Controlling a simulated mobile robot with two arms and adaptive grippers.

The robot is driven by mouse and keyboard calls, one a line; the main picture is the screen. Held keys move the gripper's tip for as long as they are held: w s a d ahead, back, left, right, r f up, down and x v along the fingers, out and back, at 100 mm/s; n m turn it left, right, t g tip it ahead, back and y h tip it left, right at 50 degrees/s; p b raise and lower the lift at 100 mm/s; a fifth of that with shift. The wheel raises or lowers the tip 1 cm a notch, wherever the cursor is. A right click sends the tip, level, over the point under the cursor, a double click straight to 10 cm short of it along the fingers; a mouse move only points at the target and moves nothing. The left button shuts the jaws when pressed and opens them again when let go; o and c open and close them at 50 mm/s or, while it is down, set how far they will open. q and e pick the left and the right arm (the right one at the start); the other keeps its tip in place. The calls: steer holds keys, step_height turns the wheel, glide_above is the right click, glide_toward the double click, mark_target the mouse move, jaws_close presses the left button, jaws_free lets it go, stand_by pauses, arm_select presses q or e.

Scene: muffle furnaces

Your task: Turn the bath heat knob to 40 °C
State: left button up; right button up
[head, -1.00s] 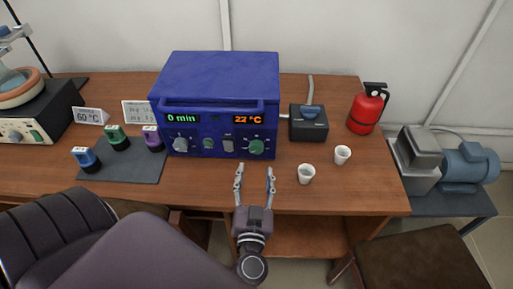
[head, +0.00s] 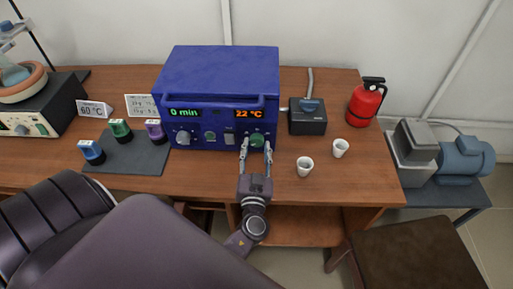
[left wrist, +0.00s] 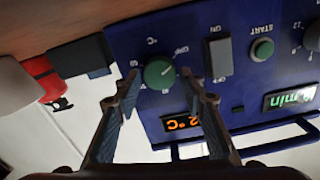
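The heating bath (head: 52,101), a black box with a round pot on top, stands at the far left in the head view. Its pale front panel (head: 22,127) carries small controls, too small to read. My left gripper (head: 256,147) is at the blue furnace (head: 215,80) instead. It is open, with one finger on each side of the furnace's green knob (head: 257,139). In the left wrist view, the green knob (left wrist: 159,73) sits between the open fingertips, with gaps visible beside it. The furnace displays read 0 min and 22 °C. My right gripper is not in view.
Two white cups (head: 305,166) (head: 340,148) stand right of my left gripper. A dark mat (head: 130,160) with several coloured containers and a 60 °C sign (head: 94,109) lie left.

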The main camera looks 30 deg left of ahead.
arm_select(q)
steer(key=c, duration=0.7)
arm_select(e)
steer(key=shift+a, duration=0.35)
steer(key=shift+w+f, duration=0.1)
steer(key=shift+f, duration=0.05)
